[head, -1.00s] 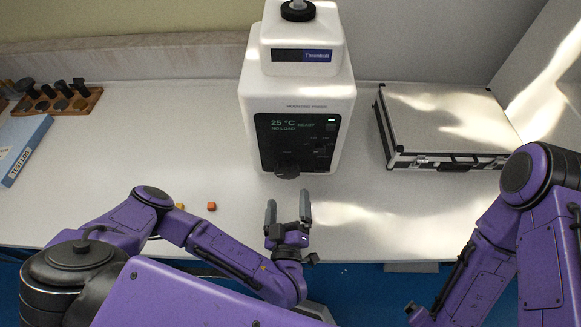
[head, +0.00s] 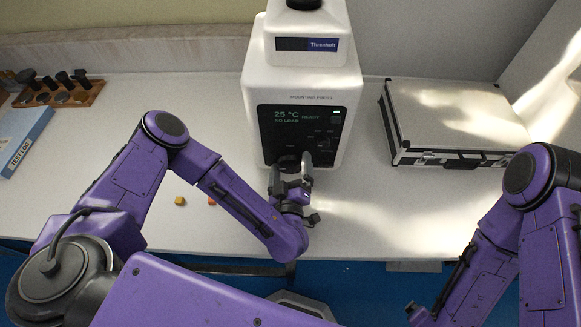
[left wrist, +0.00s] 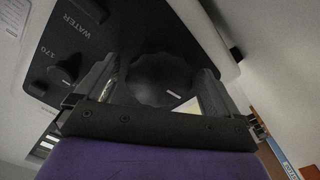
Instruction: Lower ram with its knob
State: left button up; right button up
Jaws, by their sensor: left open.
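The white mounting press (head: 258,85) stands at the middle of the table, with a dark front panel (head: 305,120) reading 25 °C, no load, ready. A round dark knob (left wrist: 160,78) low on that panel fills the middle of the left wrist view, with a light mark on it. My left gripper (head: 291,166) is open in front of the panel, a finger to each side of the knob; I cannot tell whether they touch it. In the head view the gripper mostly hides the knob. A black cap (head: 303,4) tops the press, cut by the frame edge. The ram is not clearly visible.
A silver case (head: 455,115) lies right of the press. Two small cubes, one yellow (head: 180,201) and one orange (head: 211,201), lie near my left arm. A wooden rack (head: 88,97) and a blue test log (head: 22,140) are at the far left.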

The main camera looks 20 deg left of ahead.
pick_arm(q)
jog(key=c, duration=1)
